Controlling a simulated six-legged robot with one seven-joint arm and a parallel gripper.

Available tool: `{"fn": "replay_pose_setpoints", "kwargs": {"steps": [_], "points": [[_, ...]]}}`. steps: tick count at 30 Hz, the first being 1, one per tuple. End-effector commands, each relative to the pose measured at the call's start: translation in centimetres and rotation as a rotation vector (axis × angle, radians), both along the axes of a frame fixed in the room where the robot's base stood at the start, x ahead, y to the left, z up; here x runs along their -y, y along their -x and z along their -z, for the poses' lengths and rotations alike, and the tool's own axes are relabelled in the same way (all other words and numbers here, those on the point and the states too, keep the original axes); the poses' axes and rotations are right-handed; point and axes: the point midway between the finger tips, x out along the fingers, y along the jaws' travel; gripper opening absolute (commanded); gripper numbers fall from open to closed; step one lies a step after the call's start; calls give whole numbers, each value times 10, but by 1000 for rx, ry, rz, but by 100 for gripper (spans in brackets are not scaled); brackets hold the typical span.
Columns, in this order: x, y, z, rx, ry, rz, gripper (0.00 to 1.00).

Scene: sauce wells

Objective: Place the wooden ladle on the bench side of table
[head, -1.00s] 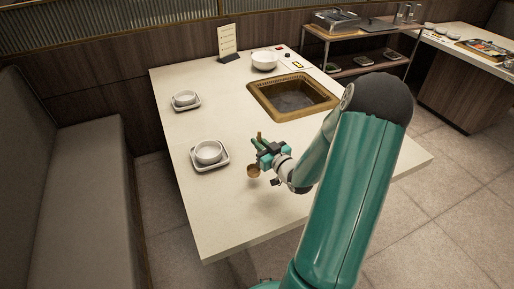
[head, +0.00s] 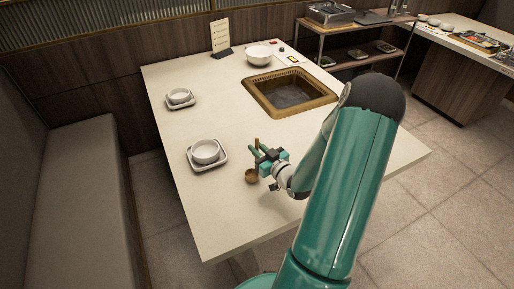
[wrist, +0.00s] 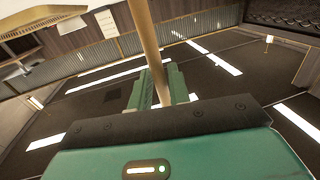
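The wooden ladle (head: 252,176) is held by my gripper (head: 257,155) over the near part of the white table (head: 225,222). Its round brown bowl hangs low, and a short piece of handle sticks up above the fingers. In the wrist view the ladle's pale handle (wrist: 146,38) runs between the two green fingers (wrist: 155,88), which are closed around it. I cannot tell whether the bowl touches the tabletop. The grey bench (head: 80,190) stands along the left side of the table.
A bowl on a square plate (head: 207,153) sits just left of my gripper. A smaller bowl and plate (head: 180,98) lie farther back. A sunken grill (head: 290,92), a white bowl (head: 262,55) and a menu stand (head: 221,38) are at the back. The table's near left corner is clear.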

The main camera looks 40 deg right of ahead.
Motion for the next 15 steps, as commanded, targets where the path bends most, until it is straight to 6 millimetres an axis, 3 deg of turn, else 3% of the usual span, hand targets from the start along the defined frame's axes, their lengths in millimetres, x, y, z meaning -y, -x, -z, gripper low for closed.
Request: {"fn": "replay_pose_setpoints", "kwargs": {"steps": [2, 12, 15], "points": [[0, 0, 0, 0, 1, 1, 33], [1, -1, -3, 1, 2, 1, 33], [0, 7, -3, -1, 1, 2, 33]]}}
